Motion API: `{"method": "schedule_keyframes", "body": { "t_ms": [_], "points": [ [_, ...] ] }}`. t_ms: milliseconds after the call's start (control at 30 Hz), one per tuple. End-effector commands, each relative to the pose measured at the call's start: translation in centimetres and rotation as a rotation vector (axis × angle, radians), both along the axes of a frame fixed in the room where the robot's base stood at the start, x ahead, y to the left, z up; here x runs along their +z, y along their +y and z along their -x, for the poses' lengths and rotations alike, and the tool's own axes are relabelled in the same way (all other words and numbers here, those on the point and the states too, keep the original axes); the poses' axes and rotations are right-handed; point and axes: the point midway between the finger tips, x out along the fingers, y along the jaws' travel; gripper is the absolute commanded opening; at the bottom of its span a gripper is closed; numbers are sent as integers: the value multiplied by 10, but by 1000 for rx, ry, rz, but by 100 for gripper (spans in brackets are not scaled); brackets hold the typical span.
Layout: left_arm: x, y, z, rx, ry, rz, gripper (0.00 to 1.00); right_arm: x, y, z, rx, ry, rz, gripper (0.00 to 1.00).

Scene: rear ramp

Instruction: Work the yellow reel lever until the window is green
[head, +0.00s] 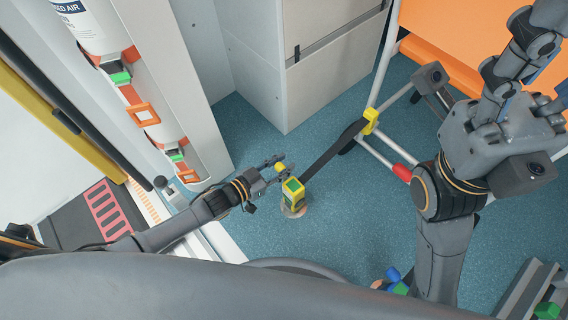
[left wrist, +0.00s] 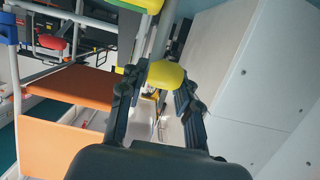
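The yellow reel (head: 298,203) stands on the blue floor on a round base, with a green window (head: 293,185) on its top. Its lever ends in a yellow knob (head: 279,167). My left gripper (head: 280,168) has a finger on either side of this knob. In the left wrist view the knob (left wrist: 166,74) fills most of the gap between the fingertips, and the fingers look closed on it. Part of the yellow and green reel (left wrist: 148,4) shows at the top edge there.
A black strap (head: 335,149) runs from the reel to a yellow hook (head: 370,119) on a white-framed stretcher with an orange top (head: 450,40). White cabinets (head: 265,75) stand behind; gas cylinders (head: 165,125) stand at left. Blue floor (head: 345,220) right of the reel is clear.

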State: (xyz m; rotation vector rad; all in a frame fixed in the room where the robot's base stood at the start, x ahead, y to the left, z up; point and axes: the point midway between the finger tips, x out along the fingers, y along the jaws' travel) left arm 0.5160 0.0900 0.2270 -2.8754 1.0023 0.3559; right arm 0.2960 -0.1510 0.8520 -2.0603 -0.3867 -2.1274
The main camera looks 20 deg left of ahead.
Motion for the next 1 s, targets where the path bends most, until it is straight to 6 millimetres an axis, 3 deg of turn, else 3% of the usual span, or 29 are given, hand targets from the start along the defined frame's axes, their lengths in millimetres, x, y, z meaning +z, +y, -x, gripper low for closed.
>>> {"method": "schedule_keyframes", "body": {
  "t_ms": [33, 100, 467, 1000],
  "points": [
    [5, -2, -3, -1, -8, 6, 44, 1, 0, 0, 0, 0, 0, 52],
    [3, -1, -2, 0, -5, 4, 54, 1, 0, 0, 0, -1, 0, 52],
    [0, 3, 4, 1, 4, -2, 54, 1, 0, 0, 0, -1, 0, 52],
    [26, 62, 79, 0, 3, -2, 54, 0, 0, 0, 0, -1, 0, 52]
  ]
}}
